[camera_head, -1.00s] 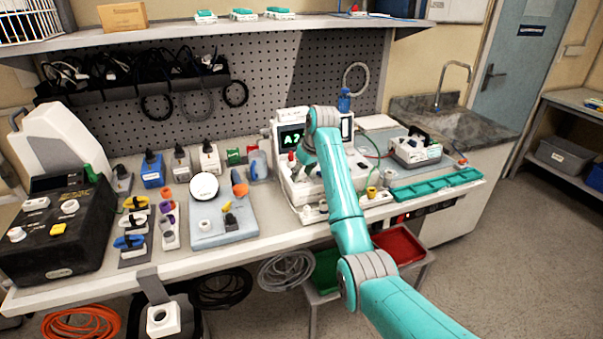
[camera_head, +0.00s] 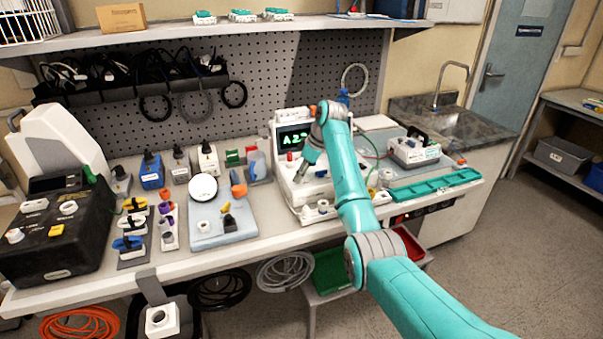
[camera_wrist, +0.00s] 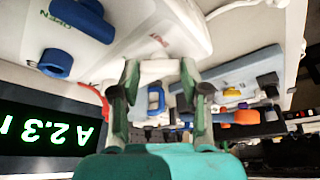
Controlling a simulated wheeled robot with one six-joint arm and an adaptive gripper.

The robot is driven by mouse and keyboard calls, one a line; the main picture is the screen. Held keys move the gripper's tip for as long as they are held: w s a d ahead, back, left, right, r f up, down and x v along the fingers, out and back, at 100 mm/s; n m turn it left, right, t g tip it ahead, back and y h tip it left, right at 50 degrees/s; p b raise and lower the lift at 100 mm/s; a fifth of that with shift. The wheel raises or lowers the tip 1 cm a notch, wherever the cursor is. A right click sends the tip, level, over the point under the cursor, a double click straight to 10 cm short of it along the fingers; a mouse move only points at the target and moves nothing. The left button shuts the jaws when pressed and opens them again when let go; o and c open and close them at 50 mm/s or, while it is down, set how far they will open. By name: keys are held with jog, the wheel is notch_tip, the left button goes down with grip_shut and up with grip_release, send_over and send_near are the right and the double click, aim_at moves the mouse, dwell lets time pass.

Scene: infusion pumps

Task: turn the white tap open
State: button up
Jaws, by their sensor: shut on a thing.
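The white tap (camera_wrist: 158,68) shows between my fingertips in the wrist view, in front of a white housing with red lettering. My gripper (camera_wrist: 158,85) is shut on it, one finger on each side. In the head view my gripper (camera_head: 305,167) points down at the front of the white pump (camera_head: 285,172) with the lit green screen (camera_head: 294,138). The tap is too small and covered to make out there. The wrist view is upside down, and the screen (camera_wrist: 45,128) reads inverted. How far the tap is turned cannot be told.
A blue part marked OPEN (camera_wrist: 82,18) and a blue knob (camera_wrist: 55,63) are close by. A pale blue board (camera_head: 222,232) with fittings lies left of the pump. A teal tray (camera_head: 430,186) lies to the right. The bench's front edge is near.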

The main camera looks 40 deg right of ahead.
dwell(0.3)
jog(key=o, duration=1.1)
jog(key=shift+o, duration=0.2)
jog(key=shift+r, duration=0.1)
jog(key=v, duration=0.7)
jog(key=shift+d+r, duration=0.1)
